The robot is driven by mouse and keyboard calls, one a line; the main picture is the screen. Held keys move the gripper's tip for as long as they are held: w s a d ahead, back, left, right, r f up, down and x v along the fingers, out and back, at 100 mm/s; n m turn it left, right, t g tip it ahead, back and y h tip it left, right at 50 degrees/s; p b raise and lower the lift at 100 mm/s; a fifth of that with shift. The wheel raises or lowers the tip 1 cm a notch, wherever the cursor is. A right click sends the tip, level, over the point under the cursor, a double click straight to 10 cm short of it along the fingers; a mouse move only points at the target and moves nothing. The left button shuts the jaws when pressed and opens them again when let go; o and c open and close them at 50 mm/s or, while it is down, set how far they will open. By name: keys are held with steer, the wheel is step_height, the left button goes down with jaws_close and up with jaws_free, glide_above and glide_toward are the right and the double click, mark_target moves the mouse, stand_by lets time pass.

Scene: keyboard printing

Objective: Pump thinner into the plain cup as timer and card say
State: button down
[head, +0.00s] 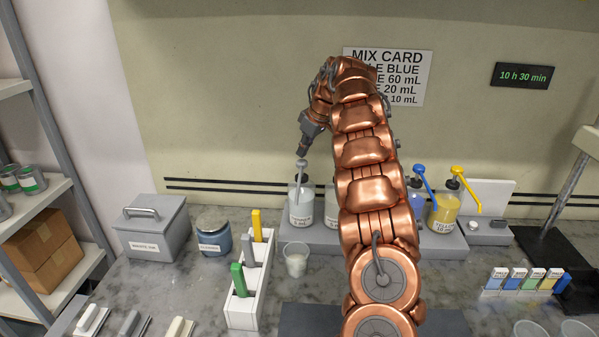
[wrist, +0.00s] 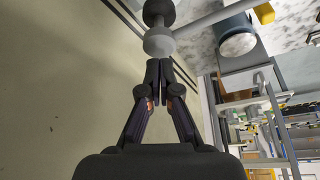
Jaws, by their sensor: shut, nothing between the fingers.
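My gripper (head: 302,150) is shut and empty, fingers pointing down at the grey pump head of the leftmost bottle (head: 301,210). Its small label seems to read thinner. In the wrist view the closed fingertips (wrist: 158,75) are right at the grey pump head (wrist: 158,42); I cannot tell if they touch. A small clear cup (head: 296,263) with pale contents stands in front of this bottle. The timer (head: 524,76) reads 10 h 30 min. The mix card (head: 412,62) is partly hidden by my arm; "LE BLUE", "60 mL", "20 mL" and "10 mL" show.
Blue (head: 416,200) and yellow (head: 445,208) pump bottles stand right of my arm; another bottle is mostly hidden behind it. A white rack (head: 247,312) with coloured sticks, a blue jar (head: 213,238) and a grey waste box (head: 152,228) are at left. Clear cups (head: 577,329) stand front right.

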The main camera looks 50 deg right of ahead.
mark_target(302, 161)
steer(key=shift+f, duration=1.65)
steer(key=shift+r, duration=1.2)
steer(key=shift+w+r, duration=0.1)
steer(key=shift+r, duration=3.4)
